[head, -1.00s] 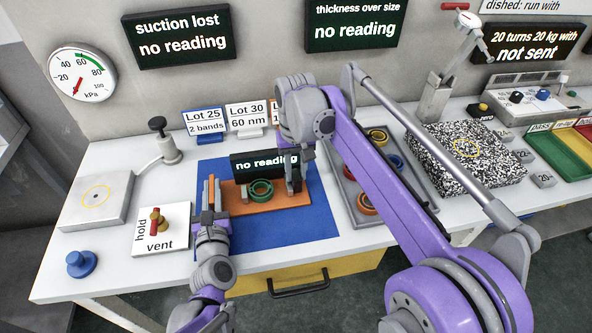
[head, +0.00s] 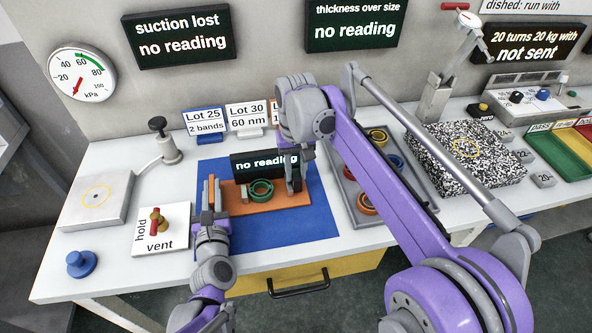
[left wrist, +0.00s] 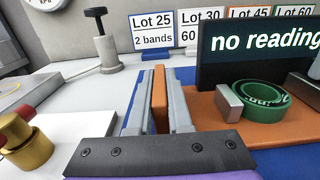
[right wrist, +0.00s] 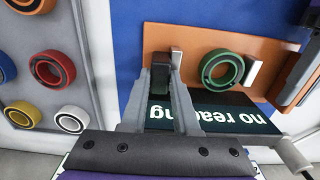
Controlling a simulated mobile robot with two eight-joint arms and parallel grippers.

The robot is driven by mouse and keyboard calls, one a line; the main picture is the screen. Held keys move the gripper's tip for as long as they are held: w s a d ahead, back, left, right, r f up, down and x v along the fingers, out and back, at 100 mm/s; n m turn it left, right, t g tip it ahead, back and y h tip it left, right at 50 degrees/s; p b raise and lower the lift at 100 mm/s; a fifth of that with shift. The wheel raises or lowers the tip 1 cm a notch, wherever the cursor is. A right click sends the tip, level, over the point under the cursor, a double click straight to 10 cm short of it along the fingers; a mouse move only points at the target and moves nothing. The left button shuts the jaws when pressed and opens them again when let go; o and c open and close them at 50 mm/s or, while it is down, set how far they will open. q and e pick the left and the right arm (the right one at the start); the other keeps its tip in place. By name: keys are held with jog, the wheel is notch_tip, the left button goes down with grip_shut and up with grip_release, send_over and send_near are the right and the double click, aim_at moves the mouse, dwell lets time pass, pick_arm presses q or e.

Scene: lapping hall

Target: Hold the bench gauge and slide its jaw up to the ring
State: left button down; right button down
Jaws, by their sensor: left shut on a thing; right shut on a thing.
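The bench gauge is an orange base (head: 285,201) with a dark display reading "no reading" (head: 240,165). A green ring (head: 261,196) lies on it, close to the grey fixed jaw (left wrist: 229,101) at its left end. My left gripper (head: 212,190) is shut on the gauge's upright orange grip (left wrist: 160,92). My right gripper (head: 293,183) is shut on the dark block of the sliding jaw (right wrist: 161,68). The pale jaw face (right wrist: 177,58) stands apart from the ring (right wrist: 208,67), with bare orange base between. My right arm hides part of the gauge's right end in the head view.
A blue mat (head: 258,233) lies under the gauge. A grey tray (head: 347,184) of coloured rings is to the right, partly behind my right arm. A hold/vent valve plate (head: 178,240) and a blue knob (head: 80,264) are on the left. Lot cards (head: 245,117) stand behind.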

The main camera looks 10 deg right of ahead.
aim_at(282, 189)
jog(key=a, duration=0.4)
jog(key=c, duration=0.6)
grip_release()
jog(key=shift+d, duration=0.1)
jog(key=shift+c, duration=0.2)
notch_tip(282, 189, up, 12)
dwell(0.6)
pick_arm(q)
jog(key=c, duration=0.8)
grip_release()
jog(key=shift+o, duration=0.2)
